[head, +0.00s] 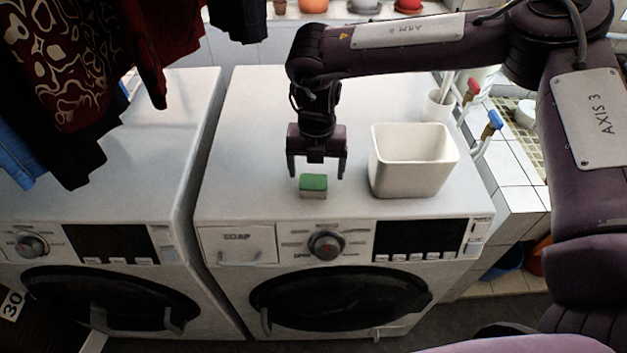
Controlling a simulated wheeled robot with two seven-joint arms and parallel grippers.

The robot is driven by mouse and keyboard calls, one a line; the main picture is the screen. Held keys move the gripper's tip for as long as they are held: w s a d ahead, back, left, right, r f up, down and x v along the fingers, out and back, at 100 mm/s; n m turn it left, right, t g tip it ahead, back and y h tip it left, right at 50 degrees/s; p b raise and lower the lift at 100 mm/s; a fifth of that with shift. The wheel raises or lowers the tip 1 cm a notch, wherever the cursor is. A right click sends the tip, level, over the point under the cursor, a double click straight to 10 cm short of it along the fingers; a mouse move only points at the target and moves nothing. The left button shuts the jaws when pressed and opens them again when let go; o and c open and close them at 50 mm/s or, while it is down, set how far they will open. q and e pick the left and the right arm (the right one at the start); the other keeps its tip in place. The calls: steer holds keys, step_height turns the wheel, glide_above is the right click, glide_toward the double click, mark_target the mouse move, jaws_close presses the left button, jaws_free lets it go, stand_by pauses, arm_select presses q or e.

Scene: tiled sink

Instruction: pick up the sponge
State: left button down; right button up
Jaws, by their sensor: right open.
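The sponge (313,185) is a small block with a green top and a pale lower part. It lies on top of the right washing machine (260,130), near its front edge. My right gripper (316,174) points down just above and behind the sponge, with its two fingers spread wider than the sponge. The fingers look empty, and whether they reach around the sponge's sides is hard to tell. My left gripper is not in view.
A white square bin (411,165) stands right of the sponge on the same machine. A second washing machine (110,160) stands to the left across a narrow gap. Dark clothes (80,70) hang over it. The machine top left of the sponge is clear.

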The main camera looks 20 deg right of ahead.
mark_target(314, 178)
steer(key=f+p, duration=0.1)
steer(key=f, duration=0.1)
steer(key=w+f, duration=0.1)
steer(key=f, duration=0.1)
steer(key=shift+a+f+p, duration=0.2)
steer(key=shift+f+p, duration=0.1)
steer(key=shift+p, duration=0.1)
steer(key=shift+s, duration=0.2)
steer(key=shift+c, duration=0.4)
steer(key=c, duration=1)
